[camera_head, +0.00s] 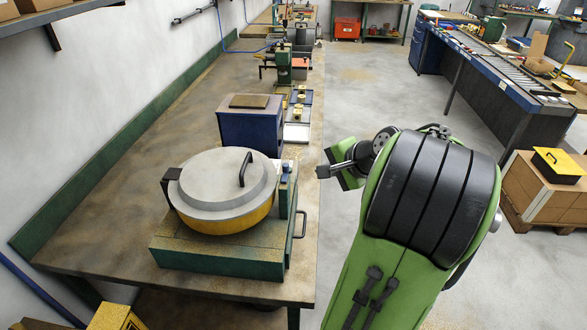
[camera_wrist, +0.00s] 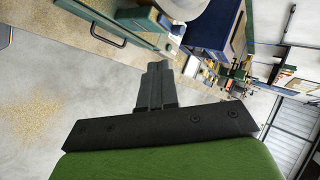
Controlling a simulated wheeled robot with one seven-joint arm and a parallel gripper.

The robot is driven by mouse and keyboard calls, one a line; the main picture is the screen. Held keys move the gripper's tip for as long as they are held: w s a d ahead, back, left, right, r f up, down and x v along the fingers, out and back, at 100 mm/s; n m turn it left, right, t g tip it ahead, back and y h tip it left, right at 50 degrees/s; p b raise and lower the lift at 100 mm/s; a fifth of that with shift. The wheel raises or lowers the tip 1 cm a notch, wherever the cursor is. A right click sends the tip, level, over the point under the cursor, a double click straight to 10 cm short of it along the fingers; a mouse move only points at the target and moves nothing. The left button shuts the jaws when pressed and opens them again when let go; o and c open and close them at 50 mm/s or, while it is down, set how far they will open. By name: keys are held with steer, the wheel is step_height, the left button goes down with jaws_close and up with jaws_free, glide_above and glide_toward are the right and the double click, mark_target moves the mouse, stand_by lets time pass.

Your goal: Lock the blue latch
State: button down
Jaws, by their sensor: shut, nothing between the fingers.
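A small blue latch (camera_head: 284,178) sits on the right side of a machine with a green base (camera_head: 215,258). Its upper part looks pale, and its exact position is too small to tell. The machine has a round yellow drum (camera_head: 230,222) under a closed grey lid (camera_head: 215,182) with a black handle. My gripper (camera_head: 323,171) is shut and empty, to the right of the latch and apart from it, just past the bench edge. In the wrist view my shut fingers (camera_wrist: 157,72) point toward the machine's green side (camera_wrist: 105,22), with a gap between. The latch area (camera_wrist: 166,22) is small there.
A dark blue box (camera_head: 250,128) with a brown pad on top stands right behind the machine. A bar handle (camera_head: 301,224) sticks out from the machine's right side. The workbench (camera_head: 115,215) runs along the wall with more tools farther back. Open floor lies to the right.

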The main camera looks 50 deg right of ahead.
steer(key=b, duration=0.2)
glide_toward(288, 171)
step_height(288, 171, down, 4)
steer(key=w+p, duration=0.1)
steer(key=w, duration=0.3)
steer(key=shift+w+d, duration=0.2)
